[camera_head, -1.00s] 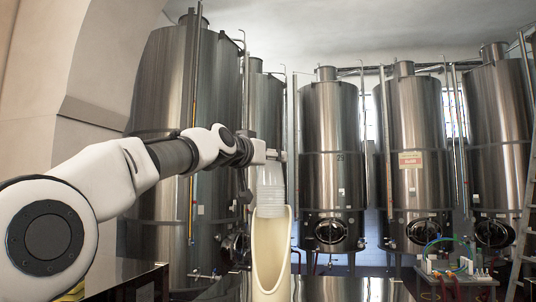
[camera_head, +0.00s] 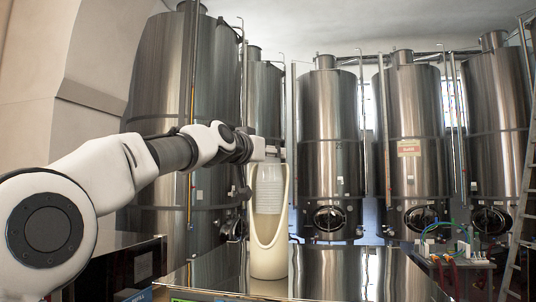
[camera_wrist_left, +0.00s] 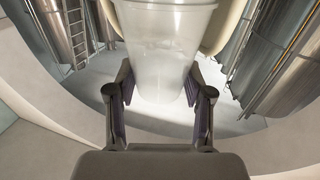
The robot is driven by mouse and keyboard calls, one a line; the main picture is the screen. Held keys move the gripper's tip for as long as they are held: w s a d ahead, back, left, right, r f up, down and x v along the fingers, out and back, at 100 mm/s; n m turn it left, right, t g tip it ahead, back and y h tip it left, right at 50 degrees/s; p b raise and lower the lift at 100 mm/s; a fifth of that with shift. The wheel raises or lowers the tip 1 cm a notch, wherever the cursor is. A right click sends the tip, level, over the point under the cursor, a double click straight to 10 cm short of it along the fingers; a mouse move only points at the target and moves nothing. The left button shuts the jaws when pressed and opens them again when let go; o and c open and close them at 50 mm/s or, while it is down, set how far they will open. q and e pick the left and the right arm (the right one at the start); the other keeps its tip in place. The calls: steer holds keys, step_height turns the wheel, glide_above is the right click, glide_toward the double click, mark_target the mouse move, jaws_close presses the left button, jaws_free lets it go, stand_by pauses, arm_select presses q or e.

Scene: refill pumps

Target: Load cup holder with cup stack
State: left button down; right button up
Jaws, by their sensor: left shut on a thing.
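The cup stack (camera_head: 268,190) is translucent white and upright. It sits inside the open front of the cup holder, with its lower end behind the holder's front lip. The cup holder (camera_head: 269,262) is a cream, tall rounded sleeve standing on a glossy dark surface. My left gripper (camera_head: 270,157) is at the top of the holder, shut on the cup stack near its upper end. In the left wrist view the cup stack (camera_wrist_left: 165,45) is between the fingers of my left gripper (camera_wrist_left: 162,88), and cream holder edges (camera_wrist_left: 222,28) show on both sides. My right gripper is not in view.
The glossy surface (camera_head: 340,275) is clear to the right of the holder. A dark box-like unit (camera_head: 135,268) stands at the left. Large steel tanks (camera_head: 330,140) line the back. A small bench with cables (camera_head: 460,262) and a ladder (camera_head: 520,200) are at the right.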

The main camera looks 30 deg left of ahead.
arm_select(q)
steer(key=shift+f, duration=0.1)
steer(key=shift+c, duration=1.8)
jaws_free()
